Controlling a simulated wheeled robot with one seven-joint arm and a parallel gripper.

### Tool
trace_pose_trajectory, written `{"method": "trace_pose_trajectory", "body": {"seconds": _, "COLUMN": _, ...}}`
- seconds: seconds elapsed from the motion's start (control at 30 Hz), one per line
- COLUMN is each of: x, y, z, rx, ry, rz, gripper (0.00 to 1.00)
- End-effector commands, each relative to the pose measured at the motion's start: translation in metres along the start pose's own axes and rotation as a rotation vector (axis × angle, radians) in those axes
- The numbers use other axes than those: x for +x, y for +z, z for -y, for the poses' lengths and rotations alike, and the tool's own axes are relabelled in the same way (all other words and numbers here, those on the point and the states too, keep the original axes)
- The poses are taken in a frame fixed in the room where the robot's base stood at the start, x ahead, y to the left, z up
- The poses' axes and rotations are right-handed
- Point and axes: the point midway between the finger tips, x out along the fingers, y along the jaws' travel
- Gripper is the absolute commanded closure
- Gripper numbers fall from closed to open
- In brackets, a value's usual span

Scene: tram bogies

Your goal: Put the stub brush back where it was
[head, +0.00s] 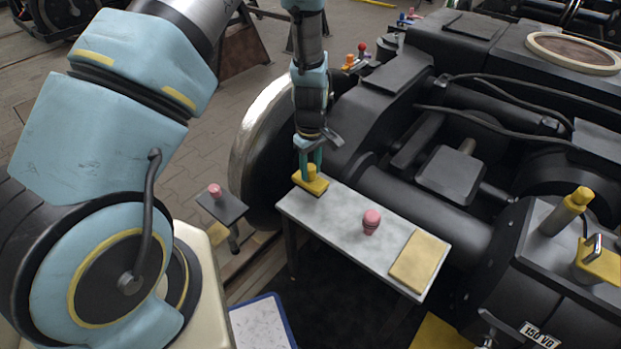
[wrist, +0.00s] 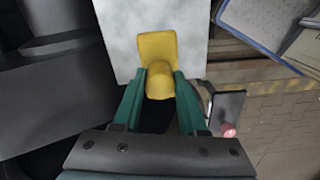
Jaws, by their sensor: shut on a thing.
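The yellow stub brush (head: 310,184), a rounded stub on a flat block, is at the far left end of a pale grey bench (head: 335,222). My gripper (head: 311,167) points down over it and is shut on its stub. In the wrist view the stub brush (wrist: 158,48) shows between the green fingers of my gripper (wrist: 160,76), its flat block over the pale bench top (wrist: 118,28). I cannot tell whether the block touches the bench or is slightly above it.
A pink knob-like piece (head: 371,221) stands mid-bench, and a yellow pad (head: 419,261) lies at its near right end. A small dark stand (head: 221,207) with another pink piece (head: 214,190) is left. The black bogie (head: 430,215) with its wheel borders the bench behind and right.

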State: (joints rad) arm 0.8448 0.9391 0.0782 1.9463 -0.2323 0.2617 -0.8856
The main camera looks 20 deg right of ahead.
Motion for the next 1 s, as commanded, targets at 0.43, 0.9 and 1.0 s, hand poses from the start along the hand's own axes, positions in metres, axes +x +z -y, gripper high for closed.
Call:
{"method": "trace_pose_trajectory", "body": {"seconds": 0.43, "x": 0.035, "y": 0.0, "z": 0.0, "rx": 0.0, "ry": 0.001, "rz": -0.001, "gripper": 1.0}}
{"method": "trace_pose_trajectory", "body": {"seconds": 0.9, "x": 0.037, "y": 0.0, "z": 0.0, "rx": 0.001, "ry": 0.0, "rz": 0.0, "gripper": 0.28}}
{"method": "trace_pose_trajectory", "body": {"seconds": 1.0, "x": 0.037, "y": 0.0, "z": 0.0, "rx": 0.001, "ry": 0.0, "rz": 0.0, "gripper": 0.28}}
